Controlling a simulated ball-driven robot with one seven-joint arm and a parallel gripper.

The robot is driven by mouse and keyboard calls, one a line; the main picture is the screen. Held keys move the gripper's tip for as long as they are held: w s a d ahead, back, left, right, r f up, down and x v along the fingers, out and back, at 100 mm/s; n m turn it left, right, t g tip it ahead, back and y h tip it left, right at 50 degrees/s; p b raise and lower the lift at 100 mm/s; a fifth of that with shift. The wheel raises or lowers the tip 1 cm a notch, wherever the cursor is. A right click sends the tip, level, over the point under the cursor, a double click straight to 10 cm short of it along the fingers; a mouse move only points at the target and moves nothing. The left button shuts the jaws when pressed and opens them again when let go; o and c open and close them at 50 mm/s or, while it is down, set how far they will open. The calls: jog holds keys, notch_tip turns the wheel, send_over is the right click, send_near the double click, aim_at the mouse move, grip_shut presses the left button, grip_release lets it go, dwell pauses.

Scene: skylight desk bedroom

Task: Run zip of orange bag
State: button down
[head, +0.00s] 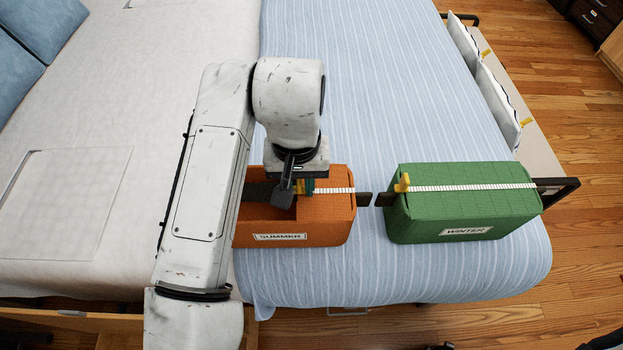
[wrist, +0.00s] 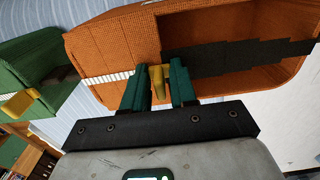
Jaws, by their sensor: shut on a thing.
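The orange bag (head: 325,222), labelled SUMMER, lies on the blue striped bed cover; it also shows in the wrist view (wrist: 112,50). Its white zip teeth (head: 333,190) are joined to the right of my gripper. To the left, partly hidden by my arm, the top gapes; the wrist view shows the open inside (wrist: 225,78) and a dark strip. The yellow zip pull (wrist: 156,77) sits between the teal fingers of my gripper (wrist: 158,90), which is shut on it. In the head view my gripper (head: 300,187) is over the bag's top, and the fingertips are largely hidden.
A green bag (head: 455,218), labelled WINTER, stands to the right with a small gap; its yellow pull (head: 402,183) is at its left end and its zip teeth are joined. The blue cover (head: 385,80) behind is clear. Wooden floor (head: 570,120) lies beyond the bed's right edge.

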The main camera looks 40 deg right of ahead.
jog(key=shift+w+a+f, duration=0.1)
jog(key=shift+w+a, duration=0.45)
jog(key=shift+a, duration=0.2)
jog(key=shift+w+a+f, duration=0.1)
jog(key=shift+w+a, duration=0.4)
jog(key=shift+a, duration=0.25)
jog(key=shift+w+a, duration=0.6)
jog(key=shift+a, duration=0.2)
jog(key=shift+w+a, duration=0.55)
jog(key=shift+a, duration=0.3)
jog(key=shift+w+a, duration=0.6)
jog(key=shift+a, duration=0.2)
jog(key=shift+w+a+r, duration=0.1)
jog(key=shift+w+a, duration=0.85)
jog(key=shift+a, duration=0.3)
jog(key=shift+w+a, duration=0.85)
jog(key=shift+a, duration=0.3)
jog(key=shift+w+a, duration=0.1)
jog(key=shift+w+a, duration=0.45)
jog(key=shift+a, duration=0.2)
jog(key=shift+w+a, duration=0.45)
jog(key=shift+a, duration=0.15)
